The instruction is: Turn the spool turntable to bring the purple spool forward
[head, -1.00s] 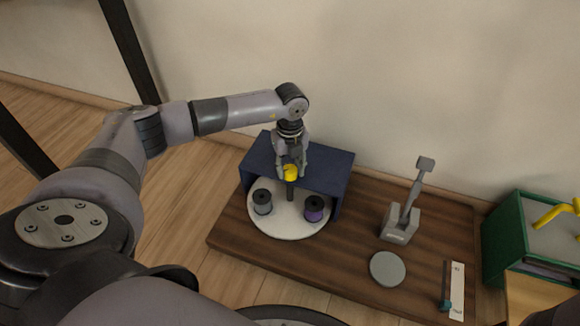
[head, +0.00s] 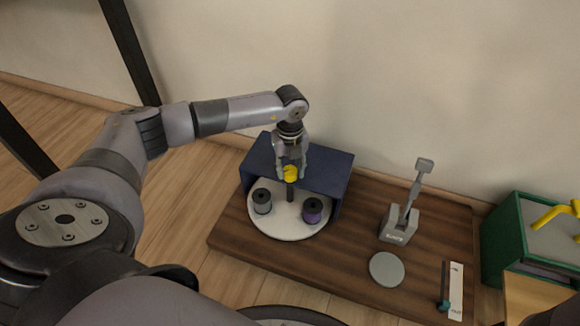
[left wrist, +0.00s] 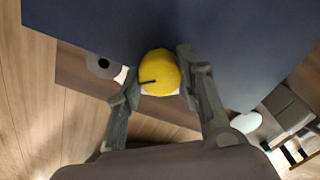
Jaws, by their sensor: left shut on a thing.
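The spool turntable is a white disc (head: 285,228) partly under a dark blue cover (head: 327,168). A yellow knob (head: 291,173) tops its dark central post (head: 290,192). The purple spool (head: 312,210) stands at the disc's front right, and a grey spool (head: 262,201) at its left. My left gripper (head: 291,170) comes down from above and is shut on the yellow knob. In the left wrist view its fingers (left wrist: 158,84) flank the yellow knob (left wrist: 160,66). The back of the disc is hidden by the cover. My right gripper is not in view.
The turntable stands on a dark wooden board (head: 345,260). To the right are a grey lever (head: 410,195) in its bracket, a grey round disc (head: 387,269) and a slider with a white scale (head: 456,290). A green box (head: 508,243) stands at the far right.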

